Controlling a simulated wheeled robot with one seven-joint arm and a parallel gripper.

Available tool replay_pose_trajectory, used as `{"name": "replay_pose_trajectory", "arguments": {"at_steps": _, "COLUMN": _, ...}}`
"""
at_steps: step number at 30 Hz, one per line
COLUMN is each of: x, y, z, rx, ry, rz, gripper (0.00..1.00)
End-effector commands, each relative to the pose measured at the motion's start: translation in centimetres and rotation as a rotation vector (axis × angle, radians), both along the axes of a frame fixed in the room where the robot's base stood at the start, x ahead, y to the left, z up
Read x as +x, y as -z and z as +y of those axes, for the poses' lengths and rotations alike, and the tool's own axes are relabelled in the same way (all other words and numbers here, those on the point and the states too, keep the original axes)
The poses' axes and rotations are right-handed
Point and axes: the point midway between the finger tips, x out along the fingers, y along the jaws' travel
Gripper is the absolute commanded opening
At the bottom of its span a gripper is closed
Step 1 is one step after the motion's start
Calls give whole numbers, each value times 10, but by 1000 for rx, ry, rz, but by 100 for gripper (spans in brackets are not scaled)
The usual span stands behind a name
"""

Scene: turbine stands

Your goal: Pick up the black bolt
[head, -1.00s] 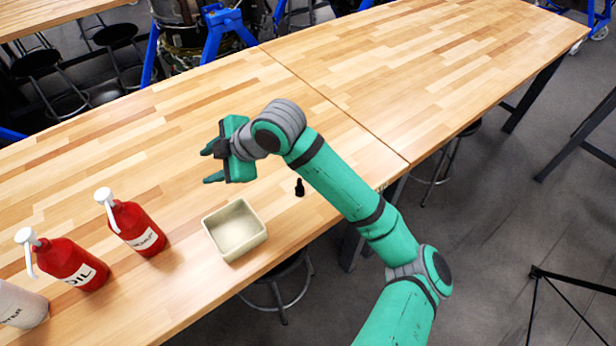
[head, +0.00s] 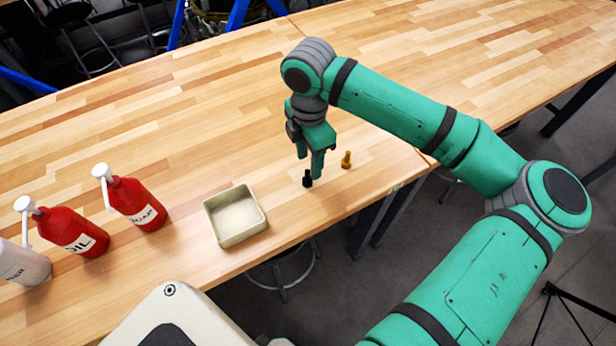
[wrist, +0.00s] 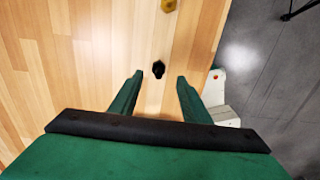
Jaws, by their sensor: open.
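The black bolt (head: 307,179) stands upright on the wooden table, near its front edge. My gripper (head: 309,168) is just above and beside it in the head view, pointing down, with its fingers apart. In the wrist view the bolt (wrist: 158,69) shows between the lines of the two open fingers, a little beyond their tips (wrist: 158,78). The gripper holds nothing. Whether a finger touches the bolt cannot be told.
A gold bolt (head: 347,159) stands close to the right of the black one. A beige open box (head: 236,238) sits to the left. Red bottles marked SOAP (head: 137,203) and OIL (head: 76,235) stand further left. The table's front edge is close by.

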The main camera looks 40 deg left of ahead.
Motion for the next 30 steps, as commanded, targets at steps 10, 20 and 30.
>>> {"name": "replay_pose_trajectory", "arguments": {"at_steps": 10, "x": 0, "y": 28, "z": 0, "rx": 1, "ry": 2, "rz": 0, "gripper": 43}}
{"name": "replay_pose_trajectory", "arguments": {"at_steps": 20, "x": -3, "y": 69, "z": 5, "rx": 1, "ry": -6, "rz": 0, "gripper": 43}}
{"name": "replay_pose_trajectory", "arguments": {"at_steps": 30, "x": -2, "y": 72, "z": 4, "rx": 2, "ry": -2, "rz": 0, "gripper": 31}}
